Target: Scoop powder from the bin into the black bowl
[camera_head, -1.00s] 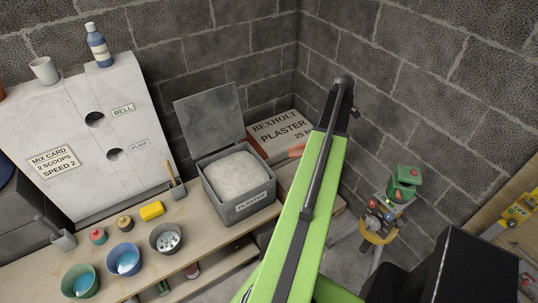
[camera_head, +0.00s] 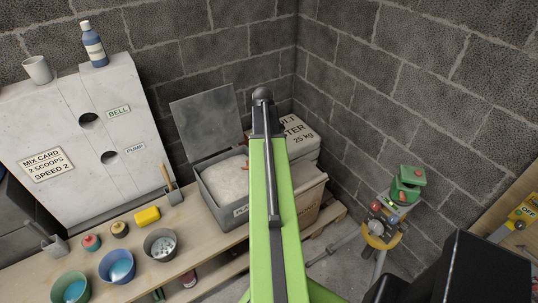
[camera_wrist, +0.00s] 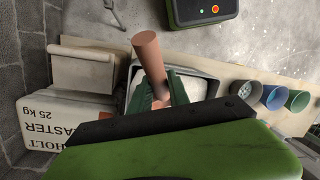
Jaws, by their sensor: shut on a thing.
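A grey bin (camera_head: 215,201) with its lid (camera_head: 205,122) open holds white powder (camera_head: 226,178). In the wrist view my gripper (camera_wrist: 164,92) is shut on a copper-coloured round handle (camera_wrist: 148,52), above the bin. The scoop's working end is hidden, so I cannot tell whether it touches powder. In the head view my green arm covers my gripper and the bin's right side. A dark grey bowl (camera_head: 160,232) with pale lumps inside, the likeliest black bowl, stands left of the bin; it also shows in the wrist view (camera_wrist: 244,86).
Left of the dark bowl are a blue bowl (camera_head: 105,270) and a green bowl (camera_head: 70,292), both with blue contents. A yellow block (camera_head: 147,216) and small pots lie behind. Plaster bags (camera_head: 303,145) stand right of the bin. A machine stand (camera_head: 378,240) is farther right.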

